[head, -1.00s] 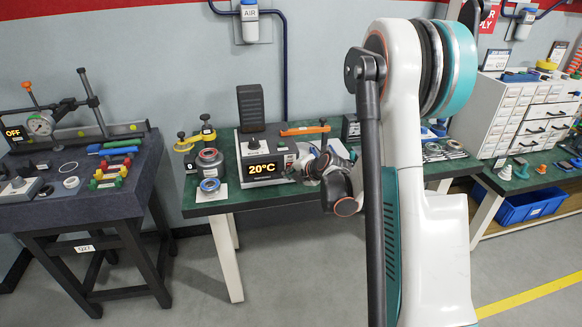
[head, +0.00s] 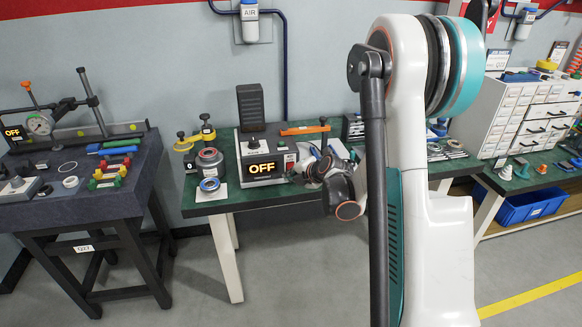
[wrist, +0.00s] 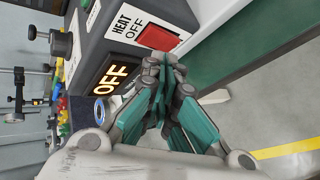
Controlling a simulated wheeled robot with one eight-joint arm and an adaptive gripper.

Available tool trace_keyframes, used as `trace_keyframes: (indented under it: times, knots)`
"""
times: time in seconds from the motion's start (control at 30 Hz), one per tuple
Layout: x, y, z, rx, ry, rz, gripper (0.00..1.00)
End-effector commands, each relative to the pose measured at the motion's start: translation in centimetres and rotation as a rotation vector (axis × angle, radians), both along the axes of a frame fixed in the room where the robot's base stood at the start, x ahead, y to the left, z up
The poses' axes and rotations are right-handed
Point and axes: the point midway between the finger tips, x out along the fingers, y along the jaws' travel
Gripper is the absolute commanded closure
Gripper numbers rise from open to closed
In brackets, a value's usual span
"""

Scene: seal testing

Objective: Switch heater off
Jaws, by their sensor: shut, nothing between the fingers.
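The heater (head: 262,160) is a grey box on the green bench, and its display reads OFF in orange. In the wrist view the heater box (wrist: 92,50) fills the upper left, with the OFF display (wrist: 112,76) glowing. A red rocker switch (wrist: 157,37) sits beside a white label reading HEAT OFF (wrist: 128,25). My gripper (wrist: 160,62) is shut and empty, its tips just below the red switch; whether they touch it I cannot tell. In the head view my gripper (head: 300,170) is at the heater's right front, partly hidden by my wrist.
A dark table (head: 75,205) with a dial gauge is at left. White drawers (head: 530,110) stand at right. The floor in front is clear.

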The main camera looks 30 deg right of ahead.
Motion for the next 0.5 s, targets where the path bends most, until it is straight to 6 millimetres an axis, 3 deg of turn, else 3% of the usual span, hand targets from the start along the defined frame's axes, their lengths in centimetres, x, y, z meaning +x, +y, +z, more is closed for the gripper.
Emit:
trace_keyframes:
  times: [0.27,0.5]
  knots:
    - [-0.5,0.1,-0.1,0.0,0.0,0.0,1.0]
    - [-2.4,0.7,-0.4,0.0,0.0,0.0,1.0]
